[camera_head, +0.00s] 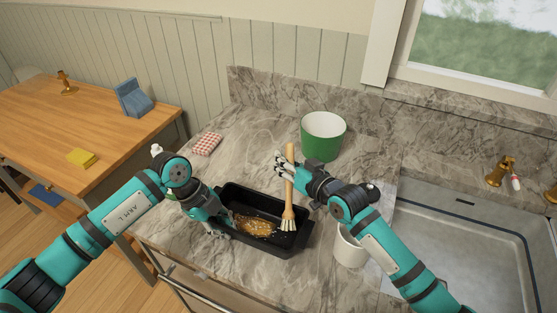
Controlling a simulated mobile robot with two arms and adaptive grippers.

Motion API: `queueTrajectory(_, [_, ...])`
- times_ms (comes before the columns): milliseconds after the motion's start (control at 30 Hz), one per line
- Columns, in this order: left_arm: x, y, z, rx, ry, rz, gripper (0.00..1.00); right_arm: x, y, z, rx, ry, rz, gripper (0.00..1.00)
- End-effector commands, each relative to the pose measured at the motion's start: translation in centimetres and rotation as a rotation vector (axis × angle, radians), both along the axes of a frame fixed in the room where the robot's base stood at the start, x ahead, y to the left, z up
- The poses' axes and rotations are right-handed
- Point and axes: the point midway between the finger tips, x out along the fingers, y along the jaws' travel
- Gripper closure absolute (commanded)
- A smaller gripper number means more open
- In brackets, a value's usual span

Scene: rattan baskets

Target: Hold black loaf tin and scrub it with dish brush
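The black loaf tin (283,240) sits on the grey marble counter, with a brown crusty residue (254,226) on its inside floor. My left gripper (222,227) is at the tin's left end, with its fingers at the end wall; whether it is closed on the wall is hard to see. The dish brush (289,188) has a wooden handle and pale bristles. My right gripper (286,168) is shut on the upper handle. The brush is nearly upright, bristles down over the right part of the tin, right of the residue. Bristle contact with the tin cannot be told.
A green pot (322,137) stands behind the brush, and a white cup (350,247) is partly hidden by my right arm. A red checked cloth (207,144) lies at the back left. The sink (470,245) is at right, a wooden table (95,120) at left.

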Motion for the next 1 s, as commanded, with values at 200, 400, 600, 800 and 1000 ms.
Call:
queueTrajectory(200, [0.0,0.1,0.0,0.003,0.001,0.000,1.00,0.7,1.1,0.0,-0.001,0.000,-0.001,1.00])
queueTrajectory(400, [0.0,0.1,0.0,0.002,-0.001,0.001,1.00,1.5,2.5,0.1,0.000,-0.001,0.000,1.00])
queueTrajectory(600, [0.0,0.1,0.0,0.002,-0.001,0.001,1.00,2.1,3.2,0.1,0.000,-0.001,0.000,1.00])
queueTrajectory(800, [0.0,0.0,0.0,0.000,-0.001,0.001,1.00,3.3,4.6,0.1,0.001,-0.002,0.000,1.00])
queueTrajectory(1000, [0.0,0.0,0.0,0.000,-0.001,0.001,1.00,3.9,5.2,-0.1,-0.001,-0.001,0.000,1.00])
